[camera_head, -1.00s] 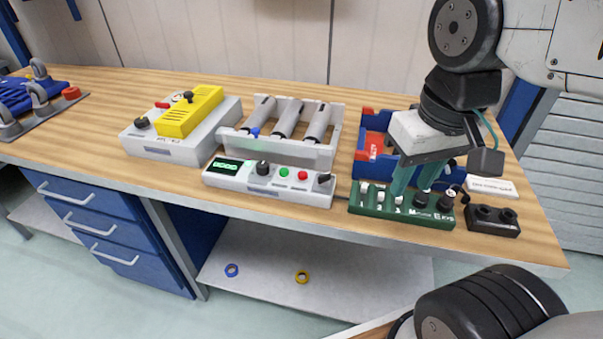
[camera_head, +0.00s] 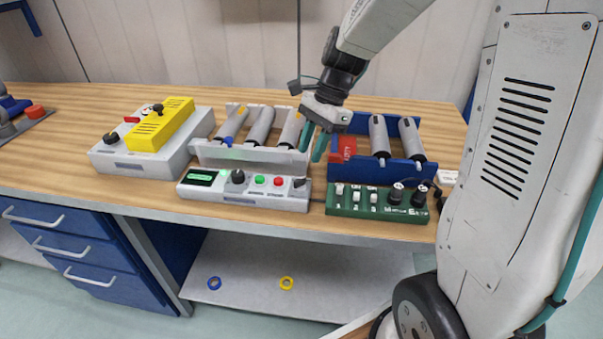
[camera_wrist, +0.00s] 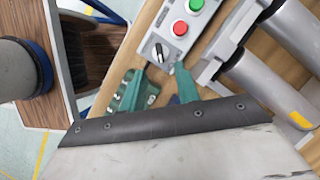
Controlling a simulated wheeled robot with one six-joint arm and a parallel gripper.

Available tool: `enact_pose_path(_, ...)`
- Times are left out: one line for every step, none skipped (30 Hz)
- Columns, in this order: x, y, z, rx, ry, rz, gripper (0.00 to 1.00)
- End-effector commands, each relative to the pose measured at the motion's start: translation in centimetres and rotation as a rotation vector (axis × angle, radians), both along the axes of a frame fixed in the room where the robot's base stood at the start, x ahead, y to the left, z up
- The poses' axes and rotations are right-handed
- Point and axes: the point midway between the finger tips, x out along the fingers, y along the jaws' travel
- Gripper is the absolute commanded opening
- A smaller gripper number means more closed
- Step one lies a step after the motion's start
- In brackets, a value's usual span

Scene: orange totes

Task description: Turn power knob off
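The white control box (camera_head: 245,192) lies near the bench's front edge. It has a green display at left, a black knob (camera_head: 238,177), green and red buttons, and a dark rotary knob (camera_head: 299,184) at its right end. I see no readable label saying which knob is power. The right-end knob also shows in the wrist view (camera_wrist: 157,51), beside the red button. My gripper (camera_head: 312,146) is above and behind the box's right end, with its teal fingers apart and nothing between them. In the wrist view, a fingertip (camera_wrist: 184,81) appears close to that knob, apparently above it.
A green switch box (camera_head: 378,204) with white switches and black knobs stands just right. A white unit with a yellow cover (camera_head: 160,125) stands left. The lower shelf (camera_head: 330,282) holds two rings.

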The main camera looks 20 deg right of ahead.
Motion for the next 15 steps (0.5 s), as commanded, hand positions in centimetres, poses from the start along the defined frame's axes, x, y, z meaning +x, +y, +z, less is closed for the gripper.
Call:
enact_pose_path(-0.1, 0.3, -0.6, 0.001, 0.004, -0.001, 0.32)
enact_pose_path(-0.1, 0.5, -1.0, 0.002, 0.005, 0.0, 0.32)
enact_pose_path(-0.2, 0.7, -1.5, 0.001, 0.004, 0.002, 0.32)
enact_pose_path(-0.3, 0.9, -2.0, 0.001, 0.005, 0.003, 0.32)
enact_pose_path(-0.3, 1.1, -2.5, 0.001, 0.004, 0.004, 0.32)
enact_pose_path(-0.4, 1.3, -3.1, 0.001, 0.004, 0.004, 0.32)
enact_pose_path(-0.4, 1.5, -3.6, 0.001, 0.005, 0.003, 0.32)
enact_pose_path(-0.4, 1.7, -4.0, 0.001, 0.004, 0.002, 0.32)
enact_pose_path(-0.5, 2.0, -4.5, 0.001, 0.004, 0.002, 0.32)
enact_pose_path(-0.5, 2.1, -4.9, 0.001, 0.003, 0.003, 0.32)
enact_pose_path(-0.5, 2.3, -5.3, 0.0, 0.003, 0.004, 0.32)
enact_pose_path(-0.6, 2.4, -5.7, 0.0, 0.003, 0.004, 0.32)
enact_pose_path(-0.6, 2.5, -5.9, 0.001, 0.002, 0.005, 0.32)
enact_pose_path(-0.6, 2.6, -6.1, 0.001, 0.001, 0.005, 0.32)
enact_pose_path(-0.6, 2.7, -6.4, 0.001, 0.001, 0.004, 0.32)
